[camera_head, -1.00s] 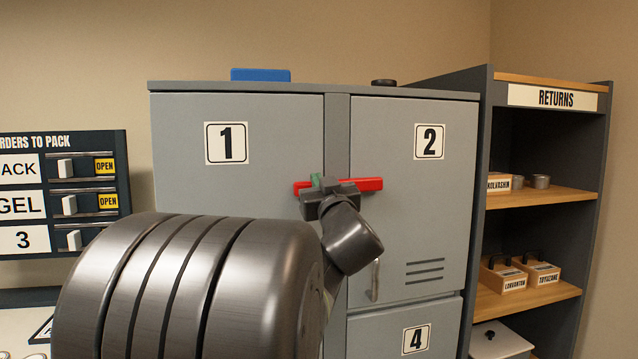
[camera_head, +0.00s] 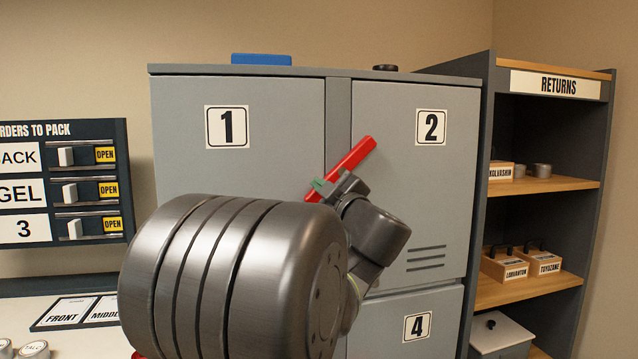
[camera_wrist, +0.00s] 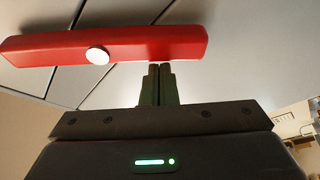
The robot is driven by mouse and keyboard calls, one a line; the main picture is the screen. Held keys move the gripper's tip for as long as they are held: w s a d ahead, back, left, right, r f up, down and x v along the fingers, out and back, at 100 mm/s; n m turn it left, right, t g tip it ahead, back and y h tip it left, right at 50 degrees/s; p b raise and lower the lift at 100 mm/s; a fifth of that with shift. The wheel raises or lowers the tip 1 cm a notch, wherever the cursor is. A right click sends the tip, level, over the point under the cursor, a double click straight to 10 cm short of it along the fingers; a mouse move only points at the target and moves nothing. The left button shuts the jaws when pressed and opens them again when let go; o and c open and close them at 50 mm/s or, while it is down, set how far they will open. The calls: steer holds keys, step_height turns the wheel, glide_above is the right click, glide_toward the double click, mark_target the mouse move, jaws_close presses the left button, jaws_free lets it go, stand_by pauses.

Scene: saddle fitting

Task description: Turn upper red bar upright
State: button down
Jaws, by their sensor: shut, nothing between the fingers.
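The upper red bar (camera_head: 350,160) is on the grey cabinet, across the post between doors 1 and 2. It is tilted, with its upper end to the right and its lower end to the left. In the wrist view the red bar (camera_wrist: 150,45) spans the upper left, with a round white pivot (camera_wrist: 97,55) on its face. My gripper (camera_head: 322,187) is at the bar's lower part. In the wrist view my gripper (camera_wrist: 158,70) is shut, its fingertips at the bar's lower edge, right of the pivot, with nothing between them. I cannot tell whether they touch it.
The grey cabinet (camera_head: 270,90) has doors marked 1, 2 and 4. A shelf unit marked RETURNS (camera_head: 555,85) stands to the right. An order board (camera_head: 60,180) is on the left, above a pale counter (camera_head: 90,340). A blue item (camera_head: 262,60) lies on the cabinet top.

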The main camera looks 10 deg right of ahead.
steer(key=d+f+n+g, duration=0.1)
steer(key=n, duration=0.1)
steer(key=d+f+n, duration=0.1)
steer(key=n, duration=0.2)
steer(key=d+f+n+g+y, duration=0.1)
steer(key=n, duration=0.2)
steer(key=shift+d+g, duration=0.15)
steer(key=shift+g, duration=0.15)
steer(key=shift+d+f, duration=0.1)
steer(key=shift+w, duration=0.1)
stand_by(0.4)
